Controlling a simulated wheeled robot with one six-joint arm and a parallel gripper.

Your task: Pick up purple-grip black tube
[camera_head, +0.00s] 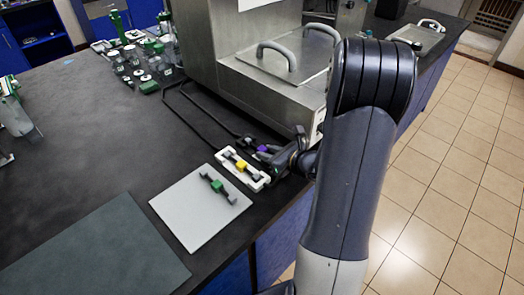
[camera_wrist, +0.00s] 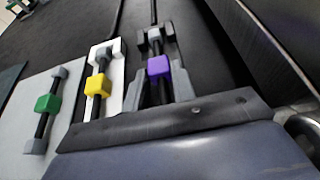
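The purple-grip black tube (camera_wrist: 159,67) lies in a dark holder (camera_wrist: 142,43) in the wrist view, with its far end at the top. Its purple grip also shows in the head view (camera_head: 262,148). My gripper (camera_wrist: 162,82) is right at the tube, with one finger on each side of it just by the purple grip. The fingers look apart, and any contact with the grip cannot be made out. In the head view my gripper (camera_head: 285,157) is partly hidden by my arm, and the tube's right end is covered.
A yellow-grip tube (camera_head: 241,166) lies in a white holder beside it. A green-grip tube (camera_head: 217,186) lies on a light grey plate (camera_head: 190,222). A steel bioreactor housing (camera_head: 225,80) stands behind, with black cables (camera_head: 190,115) on the dark bench. The bench's left middle is clear.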

